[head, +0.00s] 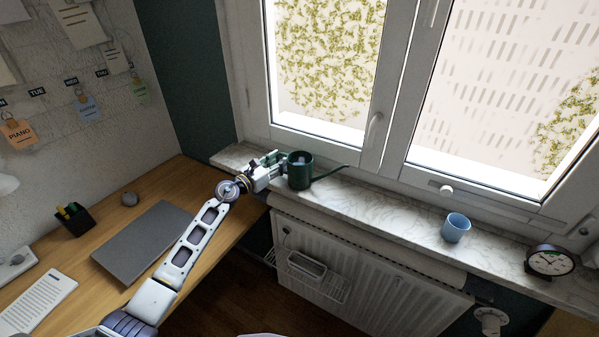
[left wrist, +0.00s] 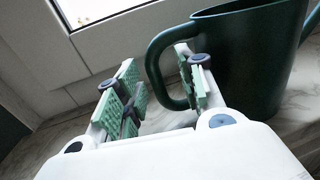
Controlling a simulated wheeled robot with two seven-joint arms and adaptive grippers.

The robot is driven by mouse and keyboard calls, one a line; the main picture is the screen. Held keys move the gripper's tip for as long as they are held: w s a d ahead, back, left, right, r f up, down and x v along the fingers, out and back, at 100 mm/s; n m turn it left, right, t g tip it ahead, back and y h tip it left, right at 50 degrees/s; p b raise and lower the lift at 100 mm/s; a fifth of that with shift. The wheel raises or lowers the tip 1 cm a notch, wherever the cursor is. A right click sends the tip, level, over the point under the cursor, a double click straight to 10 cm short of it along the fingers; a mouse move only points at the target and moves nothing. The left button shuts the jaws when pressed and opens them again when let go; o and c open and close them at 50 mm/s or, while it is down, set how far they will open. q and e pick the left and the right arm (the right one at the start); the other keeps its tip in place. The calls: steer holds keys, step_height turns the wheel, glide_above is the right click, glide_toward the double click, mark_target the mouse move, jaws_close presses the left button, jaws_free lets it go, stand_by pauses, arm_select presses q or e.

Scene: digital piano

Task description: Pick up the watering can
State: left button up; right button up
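The dark green watering can (head: 301,174) stands upright on the marble windowsill, its spout pointing right in the head view. In the left wrist view, the can's body (left wrist: 245,60) is at the right and its looped handle (left wrist: 153,62) faces my gripper. My left gripper (head: 274,163) is just left of the can. In the left wrist view, its green-padded fingers (left wrist: 163,90) are apart. One finger is left of the handle and the other overlaps the handle's opening, with the handle's outer bar between them. I cannot tell if either touches it. My right gripper is not in view.
The marble windowsill (head: 385,212) also holds a blue cup (head: 456,228) and a black clock (head: 550,261) farther right. The window frame (head: 320,142) rises close behind the can. A radiator (head: 360,275) is below. A wooden desk (head: 235,235) with a grey laptop (head: 150,240) lies left.

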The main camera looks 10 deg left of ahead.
arm_select(q)
steer(key=shift+c, duration=1.3)
jaws_close()
steer(key=shift+r, duration=0.8)
steer(key=shift+r+p, duration=0.4)
steer(key=shift+p, duration=0.05)
steer(key=shift+r, duration=0.5)
steer(key=shift+r+p, duration=0.4)
steer(key=shift+r, duration=0.15)
steer(key=shift+w+r+p, duration=0.1)
steer(key=shift+r+p, duration=0.35)
steer(key=shift+r, duration=0.7)
steer(key=shift+r+p, duration=0.35)
steer(key=shift+r, duration=1.3)
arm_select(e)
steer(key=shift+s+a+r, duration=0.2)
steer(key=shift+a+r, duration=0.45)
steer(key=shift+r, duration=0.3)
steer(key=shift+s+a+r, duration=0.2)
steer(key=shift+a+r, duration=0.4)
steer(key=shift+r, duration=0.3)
